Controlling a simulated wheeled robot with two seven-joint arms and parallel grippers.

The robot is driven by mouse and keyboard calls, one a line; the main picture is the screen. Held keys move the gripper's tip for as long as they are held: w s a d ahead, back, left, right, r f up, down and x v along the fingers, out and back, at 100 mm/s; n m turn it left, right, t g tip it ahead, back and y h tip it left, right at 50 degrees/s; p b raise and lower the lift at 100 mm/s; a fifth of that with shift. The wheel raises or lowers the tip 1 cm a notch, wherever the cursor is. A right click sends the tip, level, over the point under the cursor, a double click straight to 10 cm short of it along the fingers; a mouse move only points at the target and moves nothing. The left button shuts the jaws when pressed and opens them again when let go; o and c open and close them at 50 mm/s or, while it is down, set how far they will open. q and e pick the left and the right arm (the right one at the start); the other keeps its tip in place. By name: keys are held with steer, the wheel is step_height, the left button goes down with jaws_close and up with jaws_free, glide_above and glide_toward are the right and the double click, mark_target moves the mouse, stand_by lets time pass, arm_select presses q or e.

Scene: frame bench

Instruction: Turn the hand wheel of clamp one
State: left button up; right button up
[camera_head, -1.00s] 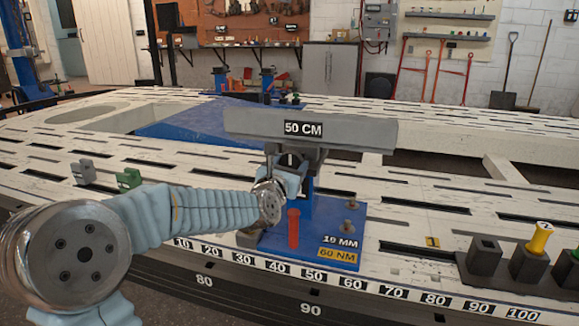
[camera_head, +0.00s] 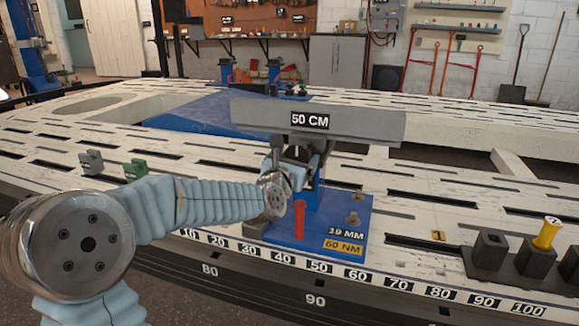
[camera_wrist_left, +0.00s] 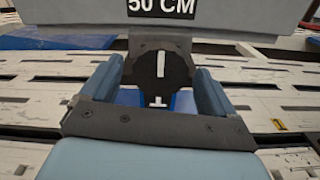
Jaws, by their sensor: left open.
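Clamp one appears to be the stand with the blue base plate (camera_head: 340,215) marked 19 MM and 60 NM, under a grey beam (camera_head: 365,122) labelled 50 CM. Its hand wheel is a dark round disc (camera_wrist_left: 160,68) with a white mark, seen in the left wrist view below the beam. My left gripper (camera_wrist_left: 157,85) is open, with one blue finger on each side of the wheel; I cannot tell whether they touch it. In the head view my left gripper (camera_head: 286,168) is at the clamp, and my wrist hides most of the wheel. My right gripper is not in view.
A red pin (camera_head: 299,220) stands on the base plate near my wrist. Grey (camera_head: 91,162) and green (camera_head: 136,169) blocks sit on the slotted white bench at left. Dark holders with a yellow piece (camera_head: 546,234) stand at right. A numbered scale runs along the front edge.

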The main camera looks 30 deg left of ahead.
arm_select(q)
steer(key=v, duration=1.3)
steer(key=shift+s+d, duration=0.1)
steer(key=shift+s, duration=0.05)
